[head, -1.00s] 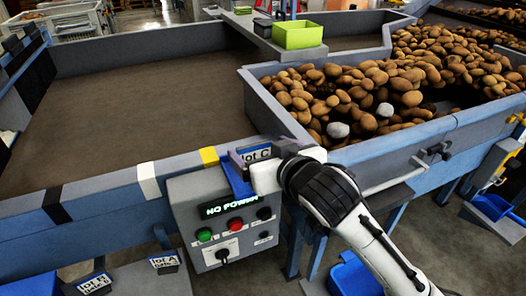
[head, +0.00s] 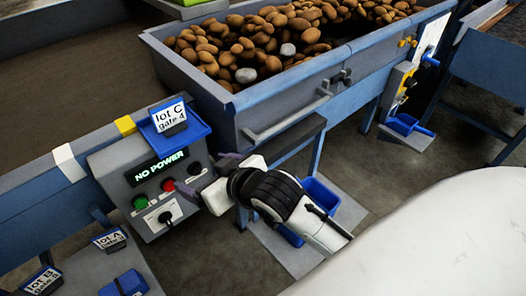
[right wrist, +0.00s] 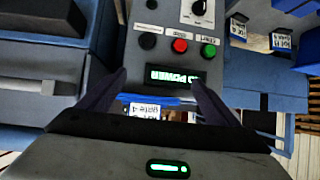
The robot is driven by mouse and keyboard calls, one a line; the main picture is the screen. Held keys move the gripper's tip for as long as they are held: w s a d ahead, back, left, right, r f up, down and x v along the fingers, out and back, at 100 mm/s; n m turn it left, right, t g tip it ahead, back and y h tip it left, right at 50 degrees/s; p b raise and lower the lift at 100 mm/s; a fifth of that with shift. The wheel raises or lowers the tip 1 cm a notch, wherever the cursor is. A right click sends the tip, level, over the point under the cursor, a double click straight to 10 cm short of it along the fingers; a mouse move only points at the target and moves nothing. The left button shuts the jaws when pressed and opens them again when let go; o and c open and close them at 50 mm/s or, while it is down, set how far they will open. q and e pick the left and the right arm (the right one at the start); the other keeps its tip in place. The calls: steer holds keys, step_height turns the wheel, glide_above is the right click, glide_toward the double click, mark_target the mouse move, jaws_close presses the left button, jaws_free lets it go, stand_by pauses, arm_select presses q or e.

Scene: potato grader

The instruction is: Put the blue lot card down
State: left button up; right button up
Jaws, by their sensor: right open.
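The box display reads NO POWER. My right gripper (head: 222,164) is open and empty at the right side of the box, apart from the card. In the right wrist view, the card (right wrist: 150,112) shows beyond the open fingers (right wrist: 156,96), partly hidden by the gripper body. My left gripper is not in view.
Lot A (head: 110,239) and lot B (head: 42,281) cards stand on the lower ledge at left. A potato-filled hopper (head: 290,95) is behind my right arm. A blue bin (head: 318,196) sits below it. Another blue tray (head: 408,124) is at right.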

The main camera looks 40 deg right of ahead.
steer(key=s+d+f+g, duration=0.2)
steer(key=s+f, duration=1.8)
steer(key=f, duration=0.4)
steer(key=shift+d+g, duration=0.3)
steer(key=shift+g, duration=0.1)
